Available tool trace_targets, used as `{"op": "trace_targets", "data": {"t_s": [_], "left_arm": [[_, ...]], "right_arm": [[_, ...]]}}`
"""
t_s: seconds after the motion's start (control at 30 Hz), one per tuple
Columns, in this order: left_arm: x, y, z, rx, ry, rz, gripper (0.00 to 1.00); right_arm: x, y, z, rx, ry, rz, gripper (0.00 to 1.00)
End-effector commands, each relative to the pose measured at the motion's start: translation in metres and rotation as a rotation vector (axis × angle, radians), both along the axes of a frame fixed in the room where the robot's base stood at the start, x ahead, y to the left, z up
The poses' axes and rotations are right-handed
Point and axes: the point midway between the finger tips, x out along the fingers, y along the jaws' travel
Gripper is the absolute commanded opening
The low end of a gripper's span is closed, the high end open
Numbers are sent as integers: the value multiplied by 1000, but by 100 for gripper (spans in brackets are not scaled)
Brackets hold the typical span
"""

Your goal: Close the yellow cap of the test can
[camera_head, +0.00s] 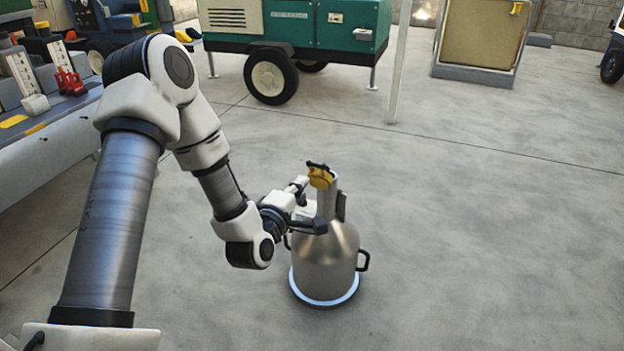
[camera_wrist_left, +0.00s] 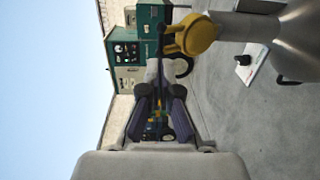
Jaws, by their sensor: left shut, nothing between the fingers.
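The test can (camera_head: 325,255) is a metal can with a tall neck and side handles, upright on a round base with a pale rim on the floor. Its yellow cap (camera_head: 320,177) is at the top of the neck, with a dark lever above it. The cap shows as a yellow disc (camera_wrist_left: 197,35) in the left wrist view, beside the neck's end; I cannot tell how far it is tilted. My left gripper (camera_head: 302,187) is shut and empty, just left of the neck. Its fingers (camera_wrist_left: 158,85) point past the cap; contact is unclear. My right gripper is out of view.
A green generator trailer (camera_head: 300,25) stands at the back, with a thin pale pole (camera_head: 400,65) right of it. A workbench (camera_head: 50,135) with a red item is at the left. A cabinet (camera_head: 480,35) is at the back right. The floor right of the can is clear.

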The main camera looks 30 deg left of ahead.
Motion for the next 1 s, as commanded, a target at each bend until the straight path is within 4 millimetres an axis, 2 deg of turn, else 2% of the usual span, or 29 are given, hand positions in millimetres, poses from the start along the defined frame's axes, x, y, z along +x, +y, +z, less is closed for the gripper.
{"op": "trace_targets", "data": {"t_s": [0.2, 0.33, 0.77, 1.0], "left_arm": [[44, 8, -5, 2, -3, 0, 0], [59, 11, -5, 1, -1, -1, 0], [64, 12, -3, 0, 2, 0, 0], [67, 13, 4, -7, 34, 0, 0]], "right_arm": [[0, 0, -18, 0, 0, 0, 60], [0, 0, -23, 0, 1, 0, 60], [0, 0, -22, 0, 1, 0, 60], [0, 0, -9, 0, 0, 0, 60]]}}
